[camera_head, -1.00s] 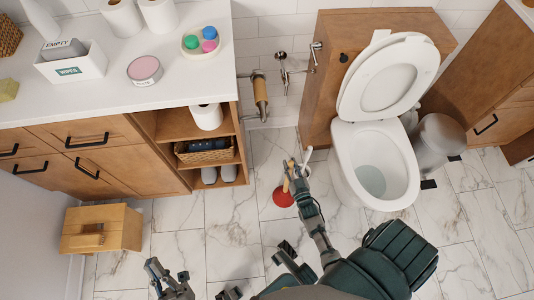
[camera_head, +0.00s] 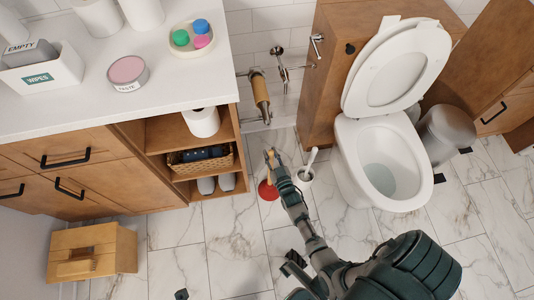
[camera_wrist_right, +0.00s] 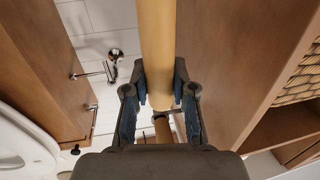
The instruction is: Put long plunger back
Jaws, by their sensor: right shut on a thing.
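The long plunger has a red cup (camera_head: 267,190) low by the floor between the shelf unit and the toilet; I cannot tell whether it touches the floor. Its pale wooden handle (camera_wrist_right: 158,45) runs between the fingers in the right wrist view. My right gripper (camera_head: 271,157) is shut on this handle; it also shows in the right wrist view (camera_wrist_right: 160,88). My arm hides part of the plunger in the head view. Only a small dark tip, likely of my left gripper (camera_head: 182,294), shows at the bottom edge.
A white toilet brush holder (camera_head: 304,174) stands just right of the plunger. The toilet (camera_head: 385,165) is further right, with a grey bin (camera_head: 443,135) behind it. The open shelf (camera_head: 168,130) is at left, a wooden stool (camera_head: 92,252) lower left.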

